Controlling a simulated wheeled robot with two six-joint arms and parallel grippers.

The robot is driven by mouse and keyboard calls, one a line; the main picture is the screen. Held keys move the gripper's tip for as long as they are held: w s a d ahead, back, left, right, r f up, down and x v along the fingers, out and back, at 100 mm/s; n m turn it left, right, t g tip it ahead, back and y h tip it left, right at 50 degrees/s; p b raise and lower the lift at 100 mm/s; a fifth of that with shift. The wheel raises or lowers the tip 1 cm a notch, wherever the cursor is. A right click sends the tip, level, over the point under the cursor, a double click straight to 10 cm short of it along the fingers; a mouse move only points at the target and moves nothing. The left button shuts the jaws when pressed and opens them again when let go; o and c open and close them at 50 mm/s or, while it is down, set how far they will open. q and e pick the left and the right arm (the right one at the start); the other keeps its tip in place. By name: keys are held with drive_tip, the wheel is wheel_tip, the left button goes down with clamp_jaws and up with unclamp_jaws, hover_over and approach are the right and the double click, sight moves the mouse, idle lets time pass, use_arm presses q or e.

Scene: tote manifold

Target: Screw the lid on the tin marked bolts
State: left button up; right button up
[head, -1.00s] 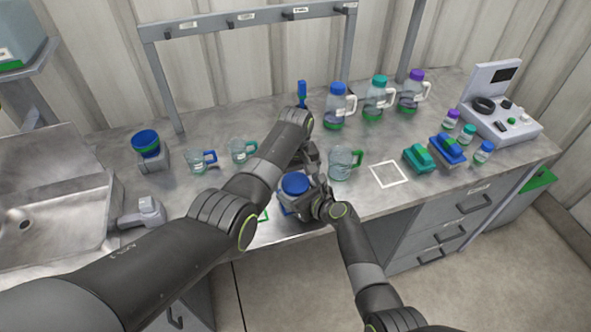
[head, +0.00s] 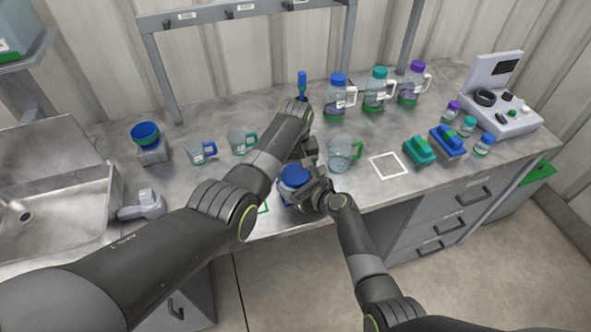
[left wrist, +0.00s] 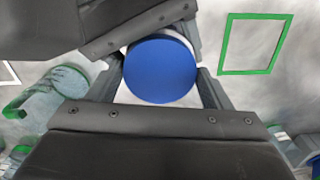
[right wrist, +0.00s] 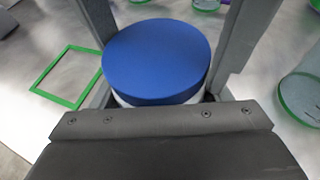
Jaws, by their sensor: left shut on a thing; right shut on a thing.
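The blue lid (head: 294,174) sits on top of a pale tin near the counter's front edge; it also shows as a blue disc in the left wrist view (left wrist: 160,70) and in the right wrist view (right wrist: 156,60). A strip of the white tin (right wrist: 125,102) shows below the lid. No marking is readable. My left gripper (left wrist: 160,78) reaches in from behind, its fingers closed along the sides of the lid. My right gripper (right wrist: 158,98) comes from the front right and is closed around the tin below the lid. Its fingertips are mostly hidden by the lid.
A green-outlined square (left wrist: 222,48) is on the counter beside the tin. A green-handled mug (head: 341,156) stands close to the right. Blue and green mugs (head: 200,152) stand left. Handled bottles (head: 338,98) stand behind. A white-outlined square (head: 388,166) is clear.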

use_arm(q)
drive_tip(key=shift+m, duration=0.9)
drive_tip(key=o, duration=1.1)
drive_tip(key=shift+d+r, duration=0.1)
wheel_tip(320, 180, up, 4)
drive_tip(key=shift+r, duration=0.2)
drive_tip(key=shift+o, duration=0.5)
